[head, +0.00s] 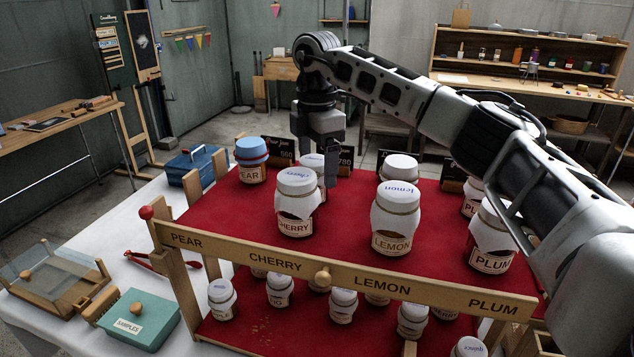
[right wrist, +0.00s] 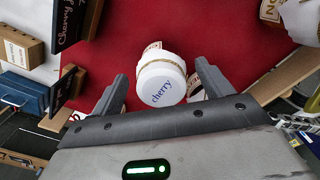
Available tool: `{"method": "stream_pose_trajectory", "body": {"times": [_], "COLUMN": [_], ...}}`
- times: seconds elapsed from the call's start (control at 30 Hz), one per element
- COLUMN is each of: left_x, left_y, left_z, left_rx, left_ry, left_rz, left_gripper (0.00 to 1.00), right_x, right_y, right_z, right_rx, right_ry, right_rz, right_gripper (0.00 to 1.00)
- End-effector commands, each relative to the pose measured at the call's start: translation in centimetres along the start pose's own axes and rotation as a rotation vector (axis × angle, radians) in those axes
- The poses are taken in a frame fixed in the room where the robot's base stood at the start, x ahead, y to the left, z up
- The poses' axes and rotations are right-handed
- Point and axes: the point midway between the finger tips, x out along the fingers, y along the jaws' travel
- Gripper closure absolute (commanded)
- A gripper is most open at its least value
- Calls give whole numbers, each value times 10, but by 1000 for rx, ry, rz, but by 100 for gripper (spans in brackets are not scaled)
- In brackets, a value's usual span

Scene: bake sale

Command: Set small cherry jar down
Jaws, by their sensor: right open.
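The small cherry jar (head: 313,159) stands on the red cloth of the upper tier, behind a larger cherry jar (head: 295,205) that hides most of it in the head view. In the right wrist view the cherry jar (right wrist: 162,84) shows its white lid reading "cherry", between my fingers with a gap on each side. My right gripper (head: 318,162) is open and points down around the jar; its fingers also show in the right wrist view (right wrist: 162,72). My left gripper is not in view.
A blue-topped pear jar (head: 251,160) stands to the left. Lemon jars (head: 395,218) and plum jars (head: 492,236) stand to the right. Dark price signs (head: 282,153) line the back. A labelled wooden rail (head: 345,277) runs along the front, with smaller jars below.

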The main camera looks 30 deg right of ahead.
Motion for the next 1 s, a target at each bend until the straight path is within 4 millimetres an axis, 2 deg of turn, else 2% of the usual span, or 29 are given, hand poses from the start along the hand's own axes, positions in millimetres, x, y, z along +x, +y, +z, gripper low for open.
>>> {"method": "stream_pose_trajectory", "body": {"times": [0.2, 0.4, 1.0], "left_x": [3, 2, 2], "left_y": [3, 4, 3], "left_z": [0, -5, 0], "left_rx": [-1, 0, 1], "left_ry": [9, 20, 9], "left_rz": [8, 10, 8], "left_gripper": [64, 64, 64], "right_x": [-47, -71, -75], "right_y": [1, 0, 0], "right_z": [-1, -1, -1], "right_rx": [-2, -2, -2], "right_ry": [2, 0, 0], "right_rz": [4, 1, 0], "right_gripper": [21, 21, 21]}}
